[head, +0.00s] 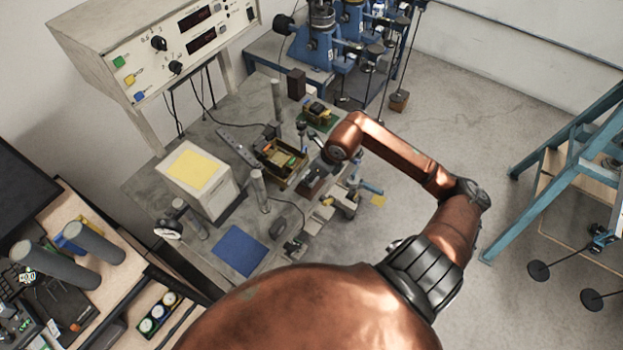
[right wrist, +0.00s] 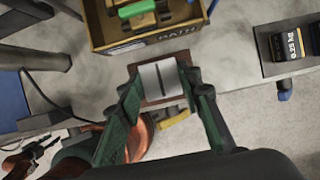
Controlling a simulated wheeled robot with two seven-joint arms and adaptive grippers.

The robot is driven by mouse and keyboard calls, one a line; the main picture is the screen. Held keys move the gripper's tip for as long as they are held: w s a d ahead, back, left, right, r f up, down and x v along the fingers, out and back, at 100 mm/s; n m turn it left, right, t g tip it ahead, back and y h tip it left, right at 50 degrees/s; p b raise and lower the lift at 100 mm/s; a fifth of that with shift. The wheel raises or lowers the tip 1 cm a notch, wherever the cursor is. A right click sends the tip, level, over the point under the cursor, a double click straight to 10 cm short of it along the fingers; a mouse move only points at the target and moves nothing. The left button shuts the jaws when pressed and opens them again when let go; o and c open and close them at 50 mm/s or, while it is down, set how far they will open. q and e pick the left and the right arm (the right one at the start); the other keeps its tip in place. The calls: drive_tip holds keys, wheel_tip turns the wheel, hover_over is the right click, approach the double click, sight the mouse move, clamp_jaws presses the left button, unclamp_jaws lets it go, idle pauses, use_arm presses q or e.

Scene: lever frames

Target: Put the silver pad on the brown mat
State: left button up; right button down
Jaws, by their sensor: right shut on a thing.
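The silver pad (right wrist: 160,81) is a small pale grey square with a dark line across it, between the fingertips of my right gripper (right wrist: 160,86) in the right wrist view. The gripper's green fingers are shut on it. The brown mat (right wrist: 182,56) shows behind the pad, its edge standing out around it; I cannot tell whether the two touch. In the head view the mat (head: 313,186) lies on the grey bench, and my right gripper (head: 327,163) is over it, partly hidden by my arm. The pad is not clear there. My left gripper is not in view.
An open cardboard box (right wrist: 145,42) with a green-topped part stands just beyond the mat. A dark tray with black-and-yellow boxes (right wrist: 285,47) is to the right. In the head view a blue mat (head: 240,250) and a metal post (head: 259,190) are to the left on the bench.

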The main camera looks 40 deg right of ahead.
wheel_tip(320, 180, down, 2)
drive_tip(key=shift+f, duration=0.1)
drive_tip(key=shift+f, duration=0.1)
drive_tip(key=shift+f, duration=0.15)
drive_tip(key=c, duration=1.4)
unclamp_jaws()
drive_tip(key=shift+s, duration=0.1)
drive_tip(key=shift+r, duration=0.4)
drive_tip(key=b+v, duration=0.1)
drive_tip(key=v, duration=1)
drive_tip(key=shift+s+r, duration=0.15)
drive_tip(key=shift+r, duration=0.1)
